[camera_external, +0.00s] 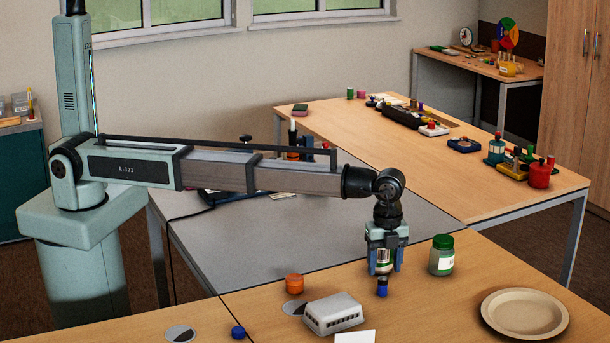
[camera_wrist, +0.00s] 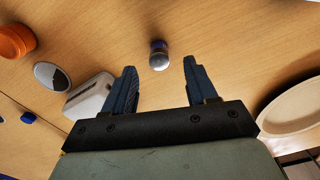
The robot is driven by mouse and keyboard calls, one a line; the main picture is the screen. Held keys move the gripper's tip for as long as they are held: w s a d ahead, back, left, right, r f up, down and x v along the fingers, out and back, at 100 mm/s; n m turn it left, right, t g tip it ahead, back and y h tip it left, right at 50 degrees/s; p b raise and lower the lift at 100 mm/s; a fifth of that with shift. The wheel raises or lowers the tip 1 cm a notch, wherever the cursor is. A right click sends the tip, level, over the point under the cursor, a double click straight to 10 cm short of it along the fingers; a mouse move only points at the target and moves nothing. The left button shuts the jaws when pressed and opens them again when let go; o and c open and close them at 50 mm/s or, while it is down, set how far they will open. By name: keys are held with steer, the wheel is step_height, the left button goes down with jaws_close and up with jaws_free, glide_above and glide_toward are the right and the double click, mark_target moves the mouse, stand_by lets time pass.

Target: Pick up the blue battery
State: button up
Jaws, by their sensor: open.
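The blue battery (camera_external: 382,287) stands upright on the wooden table, just below my gripper (camera_external: 384,270) in the external view. In the wrist view the battery (camera_wrist: 159,58) shows its silvery top and darker blue side. It lies ahead of the gap between my fingertips (camera_wrist: 160,65), about midway between them. My gripper is open and points down, with nothing held. A pale green-and-white thing shows between the fingers in the external view; I cannot tell whether it is behind them.
A white vented box (camera_external: 333,314), orange jar (camera_external: 294,284) and round disc (camera_external: 294,307) are left of the battery. A green-lidded jar (camera_external: 441,256) and beige plate (camera_external: 524,313) are to its right. A blue cap (camera_external: 238,331) lies farther left. A white card (camera_external: 355,337) lies in front.

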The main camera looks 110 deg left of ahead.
mark_target(383, 277)
steer(key=shift+f, duration=2.6)
steer(key=shift+c, duration=0.2)
jaws_close()
